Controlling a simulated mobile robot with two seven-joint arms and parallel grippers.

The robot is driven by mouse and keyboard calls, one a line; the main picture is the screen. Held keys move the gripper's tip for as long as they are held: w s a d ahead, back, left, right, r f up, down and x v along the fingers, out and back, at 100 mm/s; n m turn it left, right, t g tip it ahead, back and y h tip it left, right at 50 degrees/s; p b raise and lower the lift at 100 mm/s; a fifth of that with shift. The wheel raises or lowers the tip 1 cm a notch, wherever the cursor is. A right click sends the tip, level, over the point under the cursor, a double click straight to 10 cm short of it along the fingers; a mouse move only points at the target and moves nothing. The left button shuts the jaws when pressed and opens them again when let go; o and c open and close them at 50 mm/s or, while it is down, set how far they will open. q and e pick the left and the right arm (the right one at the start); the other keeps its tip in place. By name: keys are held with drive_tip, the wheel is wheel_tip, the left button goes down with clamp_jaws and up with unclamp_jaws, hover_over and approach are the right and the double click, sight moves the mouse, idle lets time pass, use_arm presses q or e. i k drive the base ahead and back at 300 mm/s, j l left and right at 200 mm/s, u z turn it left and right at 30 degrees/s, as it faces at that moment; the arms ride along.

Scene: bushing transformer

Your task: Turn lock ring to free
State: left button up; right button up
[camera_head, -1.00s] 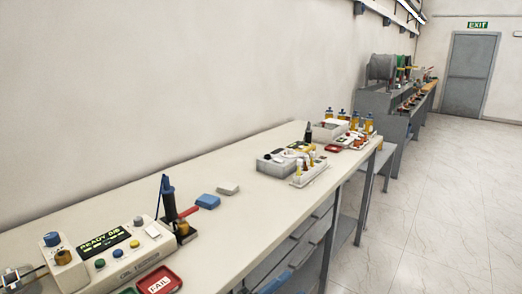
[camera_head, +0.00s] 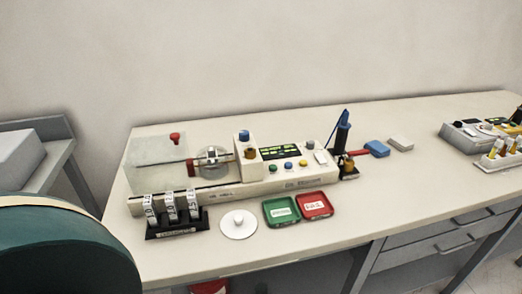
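A long cream test station (camera_head: 290,181) with a lit green display, colored buttons and a blue knob stands on the bench. A brass-colored round part (camera_head: 250,153), perhaps the lock ring, sits on the left face of its upright block; it is too small to tell its lock position. To its left is a clear round part with a dark and white piece (camera_head: 211,156) in it, beside a red-tipped holder (camera_head: 190,168). A clear panel with a red knob (camera_head: 174,138) stands at the left. Neither gripper is in view.
In front of the station are a black rack with white labelled items (camera_head: 176,225), a white disc (camera_head: 238,224), a green tray (camera_head: 281,220) and a red tray (camera_head: 330,214). A soldering-iron-like tool (camera_head: 342,135) stands at right. A dark green rounded shape (camera_head: 60,250) fills the lower left.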

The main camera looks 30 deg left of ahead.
sight(250, 152)
drive_tip(key=u, duration=1.2)
drive_tip(key=k+l+z, duration=0.2)
drive_tip(key=k+l, duration=0.15)
drive_tip(key=k, duration=0.1)
